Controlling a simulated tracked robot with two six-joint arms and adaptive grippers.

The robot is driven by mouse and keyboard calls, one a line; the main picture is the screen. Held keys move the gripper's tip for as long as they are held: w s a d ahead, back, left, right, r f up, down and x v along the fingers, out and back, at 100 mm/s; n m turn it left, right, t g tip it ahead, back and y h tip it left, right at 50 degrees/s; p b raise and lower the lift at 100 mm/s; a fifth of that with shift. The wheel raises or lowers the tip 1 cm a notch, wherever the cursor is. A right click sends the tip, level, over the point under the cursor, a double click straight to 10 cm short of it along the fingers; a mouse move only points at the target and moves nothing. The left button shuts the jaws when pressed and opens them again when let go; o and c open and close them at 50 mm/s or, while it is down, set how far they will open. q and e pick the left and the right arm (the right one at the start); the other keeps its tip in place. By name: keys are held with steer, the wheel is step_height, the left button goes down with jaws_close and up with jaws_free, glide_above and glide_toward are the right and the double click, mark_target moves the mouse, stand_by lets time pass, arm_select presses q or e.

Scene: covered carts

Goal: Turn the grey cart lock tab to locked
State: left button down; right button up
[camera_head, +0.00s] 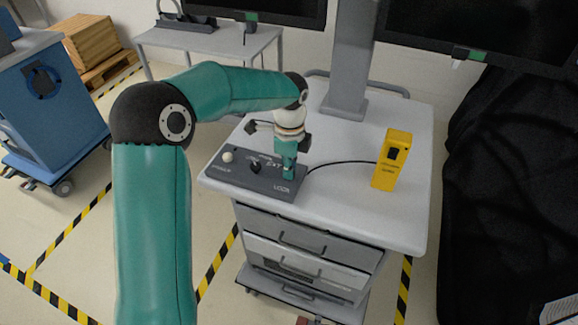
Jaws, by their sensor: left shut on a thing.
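The grey cart (340,215) stands in the middle, with a pale top and drawers below. A dark control panel (237,176) lies on the near left of its top. It bears a white knob (228,157), a black switch (256,167) and a label reading LOCK near its right end. My left gripper (288,174) points down onto the right part of the panel, just above that label. It is shut on the lock tab, which the fingers mostly hide, so I cannot tell how the tab is turned. My right gripper is not in view.
A yellow handheld device (392,160) stands on the cart top right of the panel, joined by a black cable. A grey post (350,60) rises behind. A black-draped shape (505,190) fills the right side. A blue cart (55,115) stands at left. The cart top's front right is clear.

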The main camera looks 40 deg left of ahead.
arm_select(q)
steer(key=shift+m, duration=0.3)
steer(key=c, duration=1.3)
jaws_free()
step_height(320, 180, up, 12)
